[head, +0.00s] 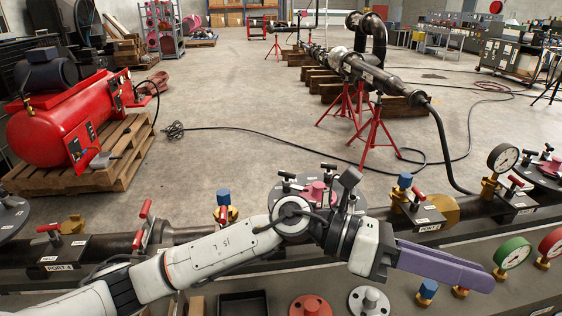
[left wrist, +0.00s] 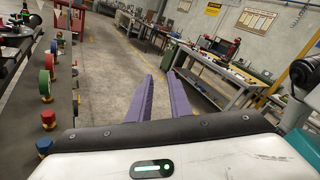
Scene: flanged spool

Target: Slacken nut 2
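My left gripper (head: 445,265) reaches in from the left, its purple fingers pointing right over the front of the bench. In the left wrist view my left gripper (left wrist: 160,76) has its two fingers apart with nothing between them. The pipe assembly (head: 100,246) runs across the bench behind my arm. A dark round flange (head: 532,172) with black T-handles lies at its right. Another group of black T-handles (head: 287,177) stands partly hidden behind my wrist. I cannot make out which nut is nut 2. My right gripper is not in view.
Pressure gauges (head: 503,157), a green-rimmed gauge (head: 512,252) and blue-capped fittings (head: 427,290) stand near my fingers. A red disc (head: 310,306) and a pale flanged disc (head: 369,301) lie at the front. A red compressor (head: 65,120) sits on a pallet beyond the bench.

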